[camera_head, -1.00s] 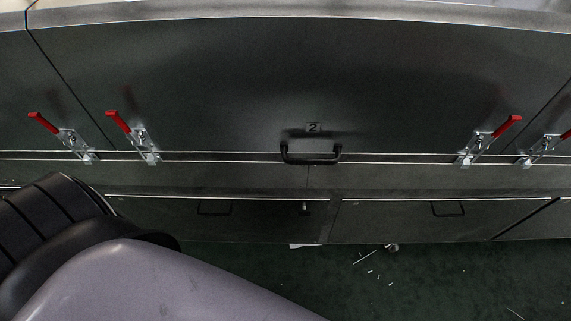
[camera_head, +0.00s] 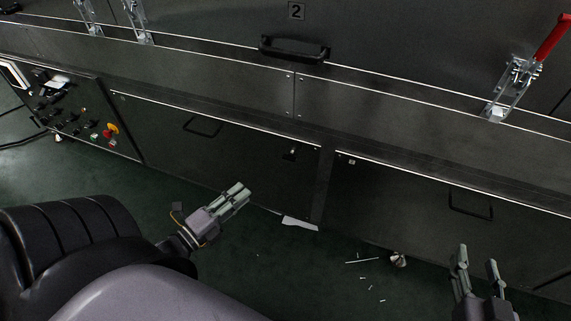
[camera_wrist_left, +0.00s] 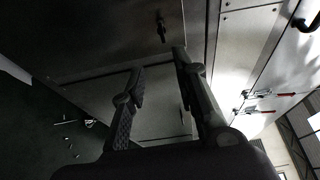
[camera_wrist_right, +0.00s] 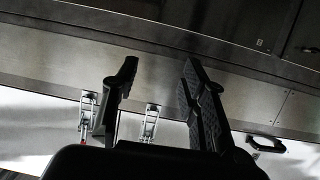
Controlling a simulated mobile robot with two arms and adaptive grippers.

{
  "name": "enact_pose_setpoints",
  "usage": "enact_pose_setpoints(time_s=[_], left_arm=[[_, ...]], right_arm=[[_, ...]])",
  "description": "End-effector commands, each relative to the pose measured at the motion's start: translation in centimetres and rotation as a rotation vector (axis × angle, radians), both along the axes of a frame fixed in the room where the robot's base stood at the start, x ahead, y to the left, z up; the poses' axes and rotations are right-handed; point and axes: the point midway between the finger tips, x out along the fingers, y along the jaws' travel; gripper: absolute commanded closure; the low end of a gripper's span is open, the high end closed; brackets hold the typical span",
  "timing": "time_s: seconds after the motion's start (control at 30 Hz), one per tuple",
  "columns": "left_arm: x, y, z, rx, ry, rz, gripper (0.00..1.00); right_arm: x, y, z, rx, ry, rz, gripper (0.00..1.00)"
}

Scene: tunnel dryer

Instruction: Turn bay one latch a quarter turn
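A small dark latch with a light stem (camera_head: 291,153) sits near the upper right corner of the lower left panel (camera_head: 225,150). A small turn handle, seemingly the same latch, shows in the left wrist view (camera_wrist_left: 161,27). I cannot read a bay-one label. My left gripper (camera_head: 238,194) is in front of that panel, below and left of the latch and apart from it. Its fingers stand apart and empty in the left wrist view (camera_wrist_left: 160,58). My right gripper (camera_head: 477,260) is open and empty in front of the lower right panel (camera_head: 410,205).
The upper door carries a "2" plate (camera_head: 296,11) and a black handle (camera_head: 294,49). A red-handled toggle clamp (camera_head: 515,85) is at the right; others are upper left. A control box (camera_head: 75,115) stands at the left. White scraps (camera_head: 368,278) lie on the green floor.

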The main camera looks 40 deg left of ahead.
Motion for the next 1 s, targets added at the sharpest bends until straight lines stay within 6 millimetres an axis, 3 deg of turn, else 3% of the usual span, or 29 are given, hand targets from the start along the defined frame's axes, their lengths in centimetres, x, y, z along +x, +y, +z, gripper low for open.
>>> enact_pose_setpoints(time_s=[0.23,0.5,0.8,1.0], left_arm=[[3.2,-0.6,0.3,0.007,-0.013,-0.006,0.72],[8.9,-1.5,0.2,0.007,-0.012,-0.005,0.72],[14.2,-2.3,0.1,0.005,-0.009,-0.004,0.72],[16.3,-2.7,0.1,0.005,-0.007,-0.004,0.72]], right_arm=[[0.8,0.6,2.7,0.035,-0.142,0.009,0.60],[1.2,1.5,8.1,0.110,-0.436,0.027,0.60],[-0.6,1.8,13.8,0.198,-0.754,0.045,0.60],[-2.1,1.8,16.1,0.238,-0.895,0.051,0.60]])
